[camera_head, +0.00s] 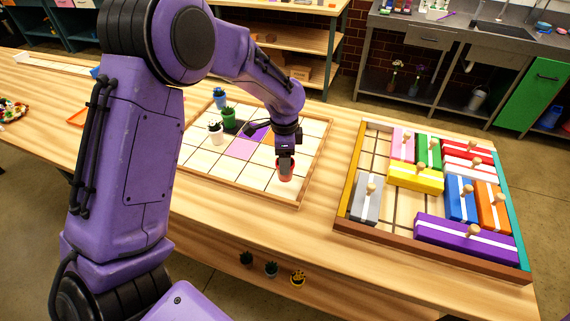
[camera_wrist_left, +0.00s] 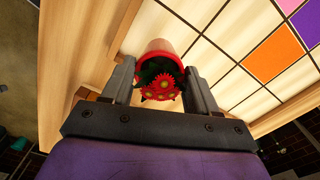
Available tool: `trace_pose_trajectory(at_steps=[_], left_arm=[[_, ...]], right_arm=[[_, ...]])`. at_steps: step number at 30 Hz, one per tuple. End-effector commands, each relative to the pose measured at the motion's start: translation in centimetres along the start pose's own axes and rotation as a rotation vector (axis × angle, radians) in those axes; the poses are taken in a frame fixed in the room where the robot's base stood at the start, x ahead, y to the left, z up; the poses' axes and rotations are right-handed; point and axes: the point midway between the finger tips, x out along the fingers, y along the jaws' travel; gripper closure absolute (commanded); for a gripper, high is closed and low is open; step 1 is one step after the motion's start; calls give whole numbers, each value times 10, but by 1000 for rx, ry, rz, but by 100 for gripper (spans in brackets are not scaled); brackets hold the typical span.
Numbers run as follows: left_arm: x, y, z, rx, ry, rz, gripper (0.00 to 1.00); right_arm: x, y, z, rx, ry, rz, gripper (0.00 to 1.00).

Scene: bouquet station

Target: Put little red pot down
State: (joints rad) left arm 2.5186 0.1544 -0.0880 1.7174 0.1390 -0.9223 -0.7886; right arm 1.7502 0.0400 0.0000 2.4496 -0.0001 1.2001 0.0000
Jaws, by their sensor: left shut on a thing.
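The little red pot (camera_head: 286,173) is at the near right part of the gridded board (camera_head: 300,203) in the head view. In the left wrist view the red pot (camera_wrist_left: 158,46) shows with red flowers and dark leaves, between the two fingers. My left gripper (camera_head: 285,160) is shut on it, coming down from above. In the wrist view the fingers of my left gripper (camera_wrist_left: 158,85) lie on both sides of the pot. I cannot tell whether the pot's base touches the board. My right gripper is not in view.
Blue (camera_head: 219,97), green (camera_head: 229,117) and white (camera_head: 215,132) potted plants stand on the board's left part. A framed tray (camera_head: 361,223) of coloured knobbed blocks lies to the right. Small pots (camera_head: 271,269) stand below the table's front edge. Several near board squares are bare.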

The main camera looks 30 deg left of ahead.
Motion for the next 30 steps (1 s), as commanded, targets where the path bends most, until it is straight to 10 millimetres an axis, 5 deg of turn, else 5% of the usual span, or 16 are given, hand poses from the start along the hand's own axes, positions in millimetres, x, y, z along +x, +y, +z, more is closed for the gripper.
trace_pose_trajectory(at_steps=[6, 17, 18, 19, 30], left_arm=[[31, -2, -2, 0, -3, 2, 93], [38, -2, -2, 0, -1, 0, 93], [38, -2, -2, 0, -1, 0, 28], [38, -2, -2, 0, -1, 0, 19], [32, -2, -2, 0, 1, -1, 16]], right_arm=[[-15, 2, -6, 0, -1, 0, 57], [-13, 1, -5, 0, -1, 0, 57], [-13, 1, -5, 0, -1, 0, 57], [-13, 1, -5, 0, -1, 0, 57], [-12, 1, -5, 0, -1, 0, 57]])
